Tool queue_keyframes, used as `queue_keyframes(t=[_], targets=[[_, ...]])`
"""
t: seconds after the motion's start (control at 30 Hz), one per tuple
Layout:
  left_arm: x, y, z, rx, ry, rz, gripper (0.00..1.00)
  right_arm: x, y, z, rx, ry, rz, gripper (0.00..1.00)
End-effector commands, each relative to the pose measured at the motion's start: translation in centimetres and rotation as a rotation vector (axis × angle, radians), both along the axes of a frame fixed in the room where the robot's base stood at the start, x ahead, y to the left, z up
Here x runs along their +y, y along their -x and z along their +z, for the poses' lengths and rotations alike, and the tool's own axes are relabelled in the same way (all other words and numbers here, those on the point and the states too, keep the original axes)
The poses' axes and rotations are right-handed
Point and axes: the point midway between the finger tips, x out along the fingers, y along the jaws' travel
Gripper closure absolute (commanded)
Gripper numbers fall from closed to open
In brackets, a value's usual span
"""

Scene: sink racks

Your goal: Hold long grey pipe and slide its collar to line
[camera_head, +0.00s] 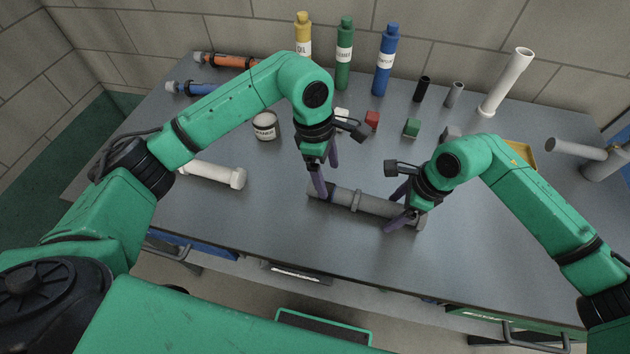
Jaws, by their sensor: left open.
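The long grey pipe (380,206) lies near the front middle of the table, on a low grey support (324,203). Its raised collar (355,201) sits around it, left of the pipe's middle. My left gripper (327,175) is open and empty above the pipe's left end, left of the collar, with its fingers pointing down. My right gripper (400,208) has its purple fingers on either side of the pipe's right part and appears shut on it; the fingers hide some of that end. I cannot make out the line on the pipe.
A white pipe (210,173) lies to the left, near a labelled tin (265,127). Red (371,120) and green (412,128) blocks stand behind the grippers. Bottles (344,58) and a tall white tube (506,85) stand at the back. The table front is clear.

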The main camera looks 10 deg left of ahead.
Motion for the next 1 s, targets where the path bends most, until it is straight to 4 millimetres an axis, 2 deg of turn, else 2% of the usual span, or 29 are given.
queue_keyframes(t=[0.13,0.23,0.5,0.63,0.77,1.0], targets=[[0.0,0.0,0.0,0.000,0.000,0.000,0.11,-0.1,0.0,0.2,-0.001,0.000,0.000,0.16],[0.0,0.0,0.0,0.000,0.000,0.000,0.11,-0.4,-0.1,1.4,-0.002,0.000,0.000,0.16],[0.0,0.0,0.0,0.000,0.000,0.000,0.11,-2.1,0.0,8.3,-0.005,0.000,-0.001,0.16],[0.0,0.0,0.0,0.000,0.000,0.000,0.11,-2.7,0.1,10.7,-0.003,0.000,-0.001,0.16],[0.0,0.0,0.0,0.000,0.000,0.000,0.11,-3.0,0.2,11.6,-0.001,0.000,0.000,0.16],[0.0,0.0,0.0,0.000,0.000,0.000,0.11,-3.0,0.2,11.6,0.000,0.000,0.000,0.16]])
